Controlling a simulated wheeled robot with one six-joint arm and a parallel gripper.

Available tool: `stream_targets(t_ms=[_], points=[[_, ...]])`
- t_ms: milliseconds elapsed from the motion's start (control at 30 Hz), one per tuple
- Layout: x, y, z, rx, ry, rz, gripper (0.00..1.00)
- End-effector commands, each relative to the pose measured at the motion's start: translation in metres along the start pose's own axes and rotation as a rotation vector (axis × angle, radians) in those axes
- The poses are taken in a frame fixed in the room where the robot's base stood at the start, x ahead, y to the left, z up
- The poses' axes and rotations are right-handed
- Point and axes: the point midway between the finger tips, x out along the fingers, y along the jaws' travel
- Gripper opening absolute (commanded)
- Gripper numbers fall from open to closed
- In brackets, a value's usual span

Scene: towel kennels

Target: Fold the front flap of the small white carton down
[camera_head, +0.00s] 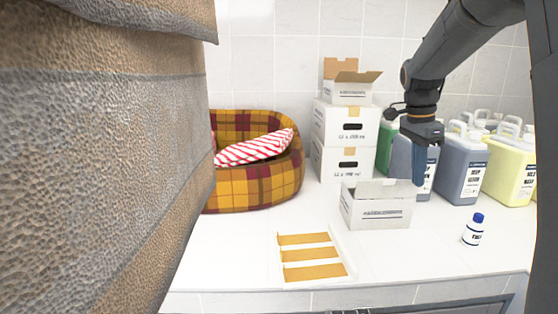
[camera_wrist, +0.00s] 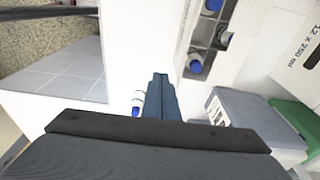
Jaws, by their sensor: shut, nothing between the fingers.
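The small white carton (camera_head: 382,214) stands open on the counter in the head view, with a dark printed line on its front. A pale flap stands up at its back; I cannot clearly make out the front flap. In the wrist view, the carton's open inside (camera_wrist: 204,46) shows grey dividers and blue-capped bottles. My gripper (camera_head: 418,182) points down by the carton's right end, its blue fingers shut and empty. In the wrist view, the fingertips (camera_wrist: 160,76) are together, to the lower left of the dividers. I cannot tell whether they touch the carton.
A small white bottle (camera_head: 473,230) with a blue cap stands right of the carton. Grey jugs (camera_head: 460,170) and yellow jugs (camera_head: 509,172) stand behind. Stacked boxes (camera_head: 343,163) and a plaid pet bed (camera_head: 256,184) are to the left. A tray with orange strips (camera_head: 313,257) lies in front.

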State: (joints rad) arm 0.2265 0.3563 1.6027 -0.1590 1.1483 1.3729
Motion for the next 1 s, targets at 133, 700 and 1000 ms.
stream_targets(t_ms=[133, 700, 1000], points=[[0.001, 0.000, 0.000, 0.000, 0.000, 0.000, 0.00], [0.025, 0.000, 0.004, 0.000, 0.000, 0.001, 0.00], [0.030, 0.000, 0.004, 0.000, 0.000, 0.000, 0.00]])
